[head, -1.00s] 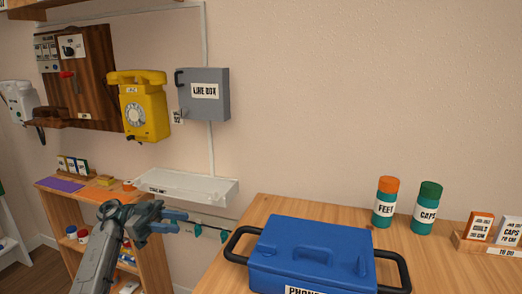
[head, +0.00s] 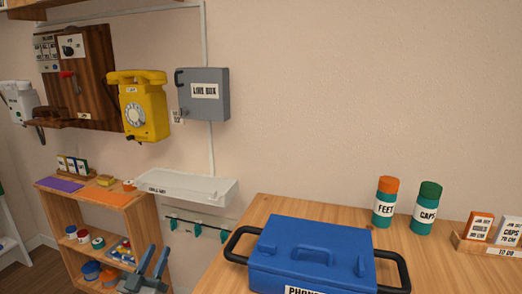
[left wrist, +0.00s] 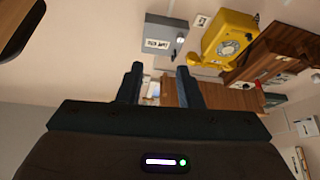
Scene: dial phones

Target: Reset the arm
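My left gripper (head: 156,264) is at the bottom of the head view, in front of the small wooden shelf unit. Its two fingers point up and stand apart, with nothing between them. In the left wrist view the same gripper (left wrist: 160,82) shows its fingers spread and empty, with the picture turned over. My right gripper is not in view.
A blue case (head: 312,256) with black handles sits on the wooden table (head: 262,208). A yellow dial phone (head: 142,108) and a grey line box (head: 203,95) hang on the wall.

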